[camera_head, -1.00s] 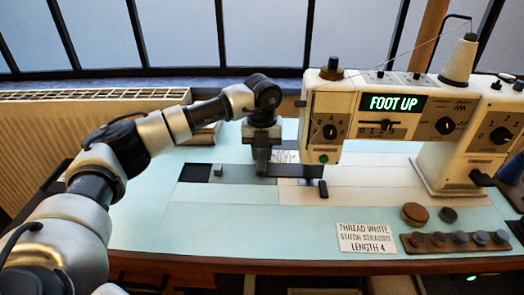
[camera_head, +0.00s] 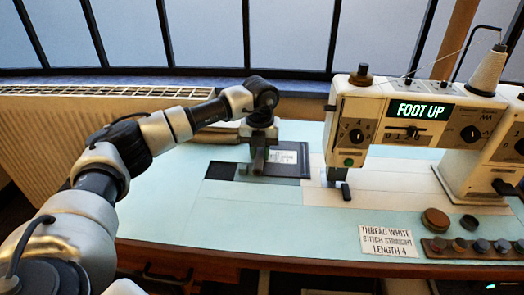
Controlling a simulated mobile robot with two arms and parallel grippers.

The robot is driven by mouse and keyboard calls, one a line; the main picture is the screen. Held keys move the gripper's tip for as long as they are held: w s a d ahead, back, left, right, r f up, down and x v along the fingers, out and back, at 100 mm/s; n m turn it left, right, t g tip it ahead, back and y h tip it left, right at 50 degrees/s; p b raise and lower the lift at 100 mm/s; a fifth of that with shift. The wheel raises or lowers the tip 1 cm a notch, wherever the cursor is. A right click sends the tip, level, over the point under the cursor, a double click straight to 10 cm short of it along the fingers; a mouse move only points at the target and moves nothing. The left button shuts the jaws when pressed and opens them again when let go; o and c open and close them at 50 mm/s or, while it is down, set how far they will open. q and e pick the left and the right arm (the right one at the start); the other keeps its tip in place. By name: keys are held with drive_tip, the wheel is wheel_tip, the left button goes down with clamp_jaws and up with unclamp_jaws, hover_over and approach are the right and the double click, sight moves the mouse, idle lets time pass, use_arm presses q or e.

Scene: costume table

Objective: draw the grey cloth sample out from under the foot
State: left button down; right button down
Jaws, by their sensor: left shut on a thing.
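The grey cloth sample (camera_head: 283,171) lies on the pale blue table left of the sewing machine's foot (camera_head: 333,176). Its right edge is apart from the foot, with a strip of bare pale bed between them. A whitish patch with dark marks (camera_head: 284,157) shows on its far part. My left gripper (camera_head: 259,169) points down and is shut on the cloth's left part; the fingers hide the grip itself. The foot is up, and the machine's display (camera_head: 420,110) reads "FOOT UP". My right gripper is out of view.
A black rectangle (camera_head: 220,170) lies left of the cloth. A card (camera_head: 387,241) reads thread white, stitch straight, length 4. Round brown and dark pieces (camera_head: 435,220) and a rack of knobs (camera_head: 460,246) are at front right. The front left tabletop is clear.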

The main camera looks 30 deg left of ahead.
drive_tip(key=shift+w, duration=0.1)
use_arm(q)
drive_tip(key=c, duration=0.9)
unclamp_jaws()
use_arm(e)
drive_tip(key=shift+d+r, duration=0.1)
use_arm(q)
drive_tip(key=shift+o, duration=0.2)
drive_tip(key=shift+r, duration=0.4)
wheel_tip(320, 180, up, 9)
drive_tip(key=shift+f+p, duration=0.1)
drive_tip(key=shift+p, duration=0.6)
drive_tip(key=shift+r, duration=0.6)
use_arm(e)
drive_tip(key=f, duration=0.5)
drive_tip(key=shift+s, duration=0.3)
